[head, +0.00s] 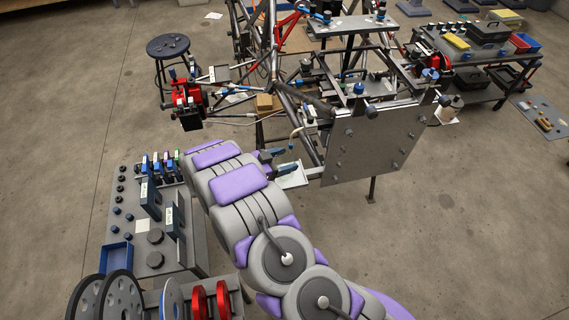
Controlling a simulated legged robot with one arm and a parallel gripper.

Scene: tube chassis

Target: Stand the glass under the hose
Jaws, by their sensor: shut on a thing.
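My gripper (280,155) is at the end of my grey and purple arm, near the lower left of the tube chassis. It is shut on what seems to be the clear glass (288,168), which is small, faint and partly hidden by the jaws. The glass shows just above or on a white tray (293,180); I cannot tell whether it touches it. A pale curved hose (297,132) hangs from the chassis, just above and right of my gripper. I cannot tell whether the glass is directly below its end.
A large grey plate (375,140) with knobs stands close right of my gripper. Chassis tubes (310,155) lie just behind. A tool bench (120,225) is at left, a round stool (168,47) behind. Floor (470,240) at the right front is clear.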

